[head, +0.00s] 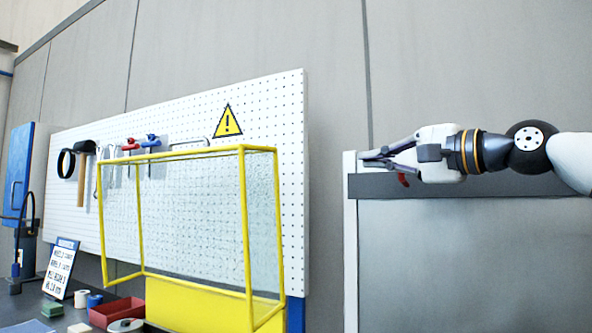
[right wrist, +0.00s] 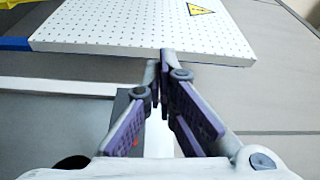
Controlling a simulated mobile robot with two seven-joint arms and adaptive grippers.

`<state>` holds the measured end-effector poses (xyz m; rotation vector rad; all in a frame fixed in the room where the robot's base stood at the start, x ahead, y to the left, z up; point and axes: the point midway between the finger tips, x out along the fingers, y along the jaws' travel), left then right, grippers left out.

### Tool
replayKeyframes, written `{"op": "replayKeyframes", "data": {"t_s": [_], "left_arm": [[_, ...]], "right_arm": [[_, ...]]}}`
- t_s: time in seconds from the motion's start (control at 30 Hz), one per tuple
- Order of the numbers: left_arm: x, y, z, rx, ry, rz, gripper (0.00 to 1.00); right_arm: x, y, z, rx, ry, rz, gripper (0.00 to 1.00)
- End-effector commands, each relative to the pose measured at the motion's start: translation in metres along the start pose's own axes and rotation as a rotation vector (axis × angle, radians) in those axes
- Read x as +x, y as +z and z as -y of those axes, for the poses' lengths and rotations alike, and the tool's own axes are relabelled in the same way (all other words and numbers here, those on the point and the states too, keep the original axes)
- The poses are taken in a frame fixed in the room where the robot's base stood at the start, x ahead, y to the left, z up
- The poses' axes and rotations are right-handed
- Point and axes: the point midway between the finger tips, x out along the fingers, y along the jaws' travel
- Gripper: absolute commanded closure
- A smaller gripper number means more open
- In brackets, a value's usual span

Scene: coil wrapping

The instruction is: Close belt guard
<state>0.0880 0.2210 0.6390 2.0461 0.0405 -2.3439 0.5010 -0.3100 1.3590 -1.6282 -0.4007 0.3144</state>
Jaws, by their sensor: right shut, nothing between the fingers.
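The belt guard (head: 243,222) is a yellow tube frame with clear mesh panels, in the middle of the head view in front of the pegboard. A corner of yellow (right wrist: 83,8) shows at the top left of the right wrist view; I cannot tell if it is the guard. My right gripper (head: 364,159) is shut and empty, well to the right of the guard and apart from it, near the upper left corner of a grey panel. In the right wrist view its fingertips (right wrist: 161,58) meet, with nothing between them. My left gripper is not in view.
A white pegboard (head: 290,110) with hanging tools and a warning sign (head: 228,121) stands behind the guard. A white-edged grey panel (head: 460,260) fills the lower right. A red bin (head: 118,311), small items and a text sign (head: 61,268) stand at lower left.

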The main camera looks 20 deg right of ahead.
Motion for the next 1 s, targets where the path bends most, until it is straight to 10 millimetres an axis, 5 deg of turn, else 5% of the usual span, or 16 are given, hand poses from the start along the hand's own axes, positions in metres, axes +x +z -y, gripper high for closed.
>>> {"op": "replayKeyframes", "data": {"t_s": [0.23,0.63,1.0], "left_arm": [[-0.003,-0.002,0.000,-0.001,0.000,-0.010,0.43],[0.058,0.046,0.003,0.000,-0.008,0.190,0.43],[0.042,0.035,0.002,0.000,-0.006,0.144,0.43]], "right_arm": [[0.027,0.001,0.002,-0.005,0.002,-0.004,1.00],[0.126,-0.002,-0.019,0.005,0.018,-0.001,1.00],[0.182,0.001,0.005,-0.006,-0.003,-0.002,1.00]]}}
